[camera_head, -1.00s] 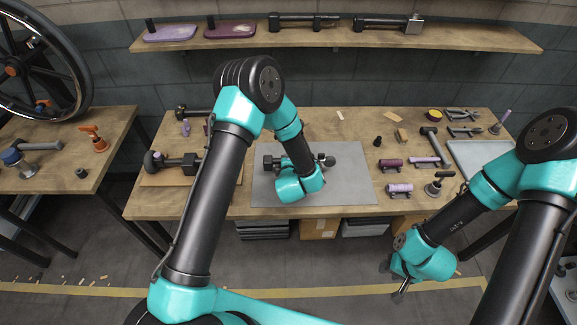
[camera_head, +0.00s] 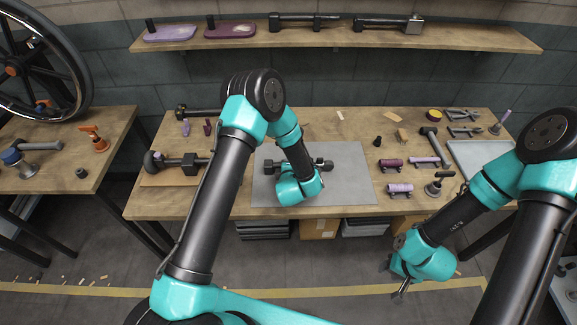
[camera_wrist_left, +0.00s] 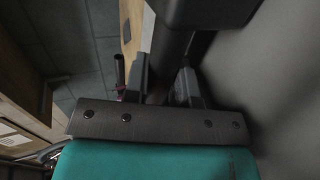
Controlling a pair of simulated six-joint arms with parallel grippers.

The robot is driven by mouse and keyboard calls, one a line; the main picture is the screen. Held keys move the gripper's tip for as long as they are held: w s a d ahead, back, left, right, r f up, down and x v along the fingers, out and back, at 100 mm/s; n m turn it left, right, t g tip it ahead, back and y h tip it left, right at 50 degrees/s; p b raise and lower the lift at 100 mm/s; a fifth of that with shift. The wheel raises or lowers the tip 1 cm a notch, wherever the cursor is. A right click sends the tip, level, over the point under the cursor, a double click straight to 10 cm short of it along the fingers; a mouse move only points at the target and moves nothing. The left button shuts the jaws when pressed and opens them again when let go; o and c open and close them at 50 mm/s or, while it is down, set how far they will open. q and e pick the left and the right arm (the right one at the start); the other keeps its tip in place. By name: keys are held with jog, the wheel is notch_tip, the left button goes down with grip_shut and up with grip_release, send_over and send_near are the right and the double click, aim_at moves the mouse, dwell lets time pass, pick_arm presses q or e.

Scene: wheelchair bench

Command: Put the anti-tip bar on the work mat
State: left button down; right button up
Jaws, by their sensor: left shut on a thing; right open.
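A dark bar with thick ends, which I take to be the anti-tip bar (camera_head: 270,167), is over the left-middle of the grey work mat (camera_head: 345,187). My left gripper is shut on it; my left wrist hides the bar's middle and the fingers in the head view. The bar sits low at the mat, but I cannot tell whether it touches. In the left wrist view the left gripper (camera_wrist_left: 164,88) has its fingers on either side of the dark bar (camera_wrist_left: 172,48). My right gripper (camera_head: 402,292) is open and empty, in front of the bench at the right.
A dark part on a wooden board (camera_head: 150,180) lies left of the mat. Purple cylinders (camera_head: 399,188) and a black hammer-like tool (camera_head: 434,145) lie right of it. A grey tray (camera_head: 475,155) is at the far right. The mat's right half is clear.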

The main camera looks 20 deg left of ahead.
pick_arm(q)
jog(key=shift+f, duration=0.1)
jog(key=c, duration=1.2)
grip_release()
jog(key=shift+s, duration=0.15)
jog(key=v, duration=1.2)
jog(key=shift+r, duration=0.2)
